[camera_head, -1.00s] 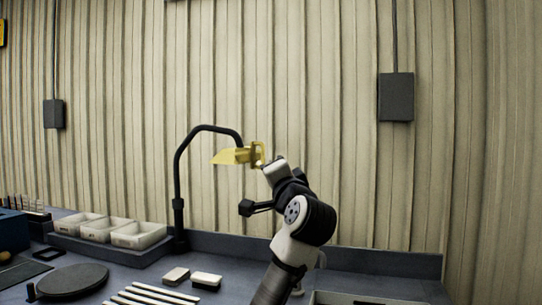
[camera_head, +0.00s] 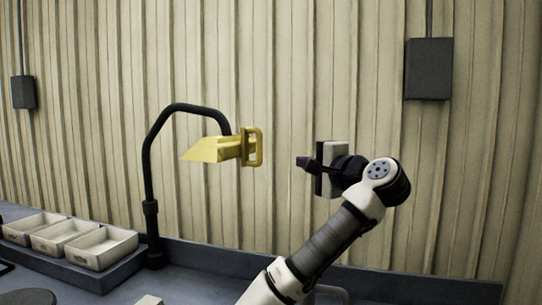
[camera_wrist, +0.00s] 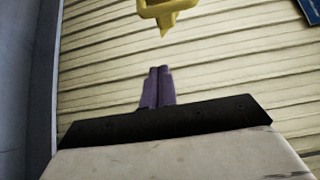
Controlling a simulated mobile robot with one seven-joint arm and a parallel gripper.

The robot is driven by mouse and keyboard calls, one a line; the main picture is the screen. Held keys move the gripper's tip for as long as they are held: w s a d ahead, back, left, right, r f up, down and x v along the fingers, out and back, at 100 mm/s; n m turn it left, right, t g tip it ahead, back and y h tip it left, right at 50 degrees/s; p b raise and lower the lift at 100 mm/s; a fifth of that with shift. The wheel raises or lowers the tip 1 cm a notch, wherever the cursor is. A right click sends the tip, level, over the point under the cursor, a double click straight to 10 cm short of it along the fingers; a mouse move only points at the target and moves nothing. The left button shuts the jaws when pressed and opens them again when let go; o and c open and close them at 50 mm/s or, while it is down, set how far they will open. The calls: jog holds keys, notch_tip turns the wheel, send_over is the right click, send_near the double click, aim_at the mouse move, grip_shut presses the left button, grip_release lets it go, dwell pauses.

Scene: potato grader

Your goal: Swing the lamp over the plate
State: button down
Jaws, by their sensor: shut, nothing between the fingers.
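The lamp has a yellow shade (camera_head: 210,150) with a yellow loop handle (camera_head: 252,146) on its right side. It hangs from a bent black arm (camera_head: 150,160) on a post at the back of the bench. The handle also shows at the top of the wrist view (camera_wrist: 165,8). My gripper (camera_head: 301,162) is to the right of the handle, apart from it, pointing left toward it. Its purple fingers (camera_wrist: 158,72) are together and empty in the wrist view. A dark round plate (camera_head: 28,298) is cut off at the lower left edge.
White bins (camera_head: 100,247) stand in a dark tray left of the lamp post. A white block (camera_head: 149,300) lies on the bench at the bottom. A grey wall box (camera_head: 428,68) hangs at upper right. The air between gripper and handle is clear.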

jog(key=w+a+p, duration=0.5)
jog(key=a, duration=0.2)
jog(key=shift+w+a+p, duration=0.35)
jog(key=shift+a, duration=0.05)
jog(key=shift+r, duration=0.1)
jog(key=shift+s+a, duration=0.1)
dwell(0.4)
